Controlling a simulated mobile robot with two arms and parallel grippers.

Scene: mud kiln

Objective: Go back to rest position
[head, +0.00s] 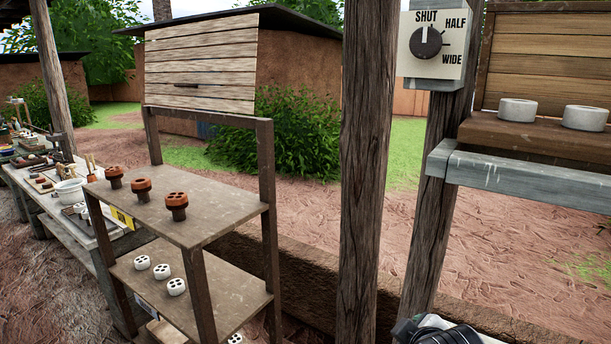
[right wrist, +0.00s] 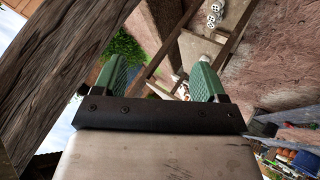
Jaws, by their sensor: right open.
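My right gripper (right wrist: 162,75) shows in the right wrist view with its two green fingers spread apart. Nothing is held between them. Beyond the fingers, that view is tilted and shows posts, ground and the shelf stand. In the head view, a grey and black piece of my arm shows at the bottom edge, right of the middle, below the wooden post (head: 362,170). My left gripper is in neither view.
A shelf stand (head: 215,215) holds terracotta pieces (head: 142,188) above and white pieces (head: 162,271) below. A dial (head: 427,42) on a post points to SHUT. White rings (head: 517,110) sit on a ledge at right. A cluttered table (head: 45,205) stands at left.

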